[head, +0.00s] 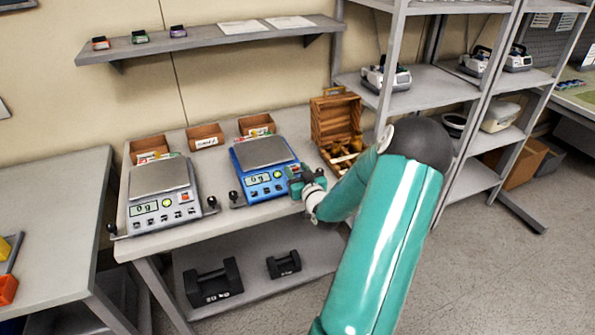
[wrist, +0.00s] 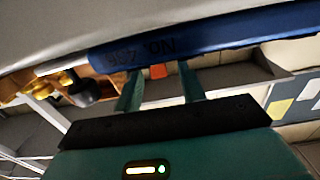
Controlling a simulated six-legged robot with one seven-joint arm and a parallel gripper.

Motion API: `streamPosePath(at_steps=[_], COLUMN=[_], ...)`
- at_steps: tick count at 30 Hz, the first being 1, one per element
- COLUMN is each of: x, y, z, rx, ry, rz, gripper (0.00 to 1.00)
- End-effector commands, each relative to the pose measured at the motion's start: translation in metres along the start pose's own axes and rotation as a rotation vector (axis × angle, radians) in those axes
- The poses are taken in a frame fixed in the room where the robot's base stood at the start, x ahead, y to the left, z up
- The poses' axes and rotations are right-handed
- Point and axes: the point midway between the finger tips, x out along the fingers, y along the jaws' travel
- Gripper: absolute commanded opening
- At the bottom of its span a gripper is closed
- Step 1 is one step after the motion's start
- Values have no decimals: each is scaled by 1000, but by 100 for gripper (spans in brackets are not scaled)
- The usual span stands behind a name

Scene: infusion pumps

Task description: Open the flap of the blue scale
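The blue scale (head: 262,188) stands on the table with a grey pan on top and a display reading 0 g. My gripper (head: 297,181) is at the scale's right front corner, its fingers turned toward the scale's right side. The fingertips are close under the blue edge of the scale (wrist: 200,37), which carries upside-down lettering. I cannot tell whether they touch it. The flap cannot be told apart from the scale's body.
A grey scale (head: 160,205) stands left of the blue one. Small open boxes (head: 205,136) line the table's back. Black weights (head: 213,283) lie on the lower shelf. Metal shelving (head: 430,85) rises at right.

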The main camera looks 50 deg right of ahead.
Motion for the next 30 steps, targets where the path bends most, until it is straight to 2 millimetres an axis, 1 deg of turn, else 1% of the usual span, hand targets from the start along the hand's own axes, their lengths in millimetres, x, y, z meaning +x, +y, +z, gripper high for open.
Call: streamPosePath(at_steps=[6, 7, 11, 12, 13, 23, 30], x=[1, 1, 0, 0, 0, 0, 2], y=[0, 0, 1, 1, 1, 0, 0], z=[0, 0, 0, 0, 0, -2, -9], rx=[0, 0, 0, 0, 0, -2, -4], ry=[0, 0, 0, 0, 0, -25, -132], rz=[1, 1, 1, 1, 1, 0, 0], gripper=[40, 38, 12, 5, 0, 0, 0])
